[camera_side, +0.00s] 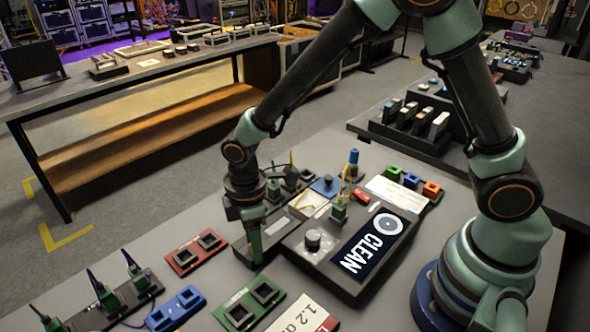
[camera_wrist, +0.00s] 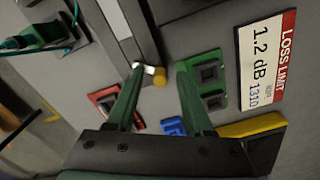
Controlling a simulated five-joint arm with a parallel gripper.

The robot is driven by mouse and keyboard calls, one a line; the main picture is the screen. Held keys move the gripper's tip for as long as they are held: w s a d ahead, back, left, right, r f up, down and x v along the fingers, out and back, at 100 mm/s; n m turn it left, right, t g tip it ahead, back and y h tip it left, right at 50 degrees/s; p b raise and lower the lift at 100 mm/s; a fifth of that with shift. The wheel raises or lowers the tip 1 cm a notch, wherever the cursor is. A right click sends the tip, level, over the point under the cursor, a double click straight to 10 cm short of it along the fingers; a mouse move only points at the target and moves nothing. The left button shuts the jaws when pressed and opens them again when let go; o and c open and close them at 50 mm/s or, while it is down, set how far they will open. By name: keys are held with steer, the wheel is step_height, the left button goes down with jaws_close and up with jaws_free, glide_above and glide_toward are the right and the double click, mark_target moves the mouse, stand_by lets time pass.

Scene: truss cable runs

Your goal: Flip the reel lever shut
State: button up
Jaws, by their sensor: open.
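A dark box with a white label (camera_side: 279,221) stands left of the device with the CLEAN screen; it also shows at the top of the wrist view (camera_wrist: 124,40). At its near end, a short metal piece with a yellow knob (camera_wrist: 160,76) looks like the reel lever. My gripper (camera_wrist: 160,68) is open, with one green finger on each side of the knob. The left fingertip is close to the metal piece; I cannot tell if they touch. In the side view, my gripper (camera_side: 256,258) points down at the box's near end and hides the lever.
A red two-socket block (camera_side: 195,252), a blue one (camera_side: 175,308) and a green one (camera_side: 249,303) lie close by. A LOSS LIMIT card (camera_wrist: 267,60) lies beyond the green block. The CLEAN device (camera_side: 348,285) stands right of my gripper.

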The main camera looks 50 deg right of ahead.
step_height(320, 180, up, 12)
stand_by(0.5)
steer(key=s+d+r+m+t, duration=0.2)
steer(key=d+m, duration=0.4)
steer(key=d, duration=0.3)
steer(key=s+d+r+m+t, duration=0.3)
steer(key=d+r+m, duration=0.3)
steer(key=d, duration=0.2)
steer(key=shift+s+d+r+m+t, duration=0.3)
steer(key=shift+s+d+r+m, duration=0.1)
steer(key=shift+s, duration=0.4)
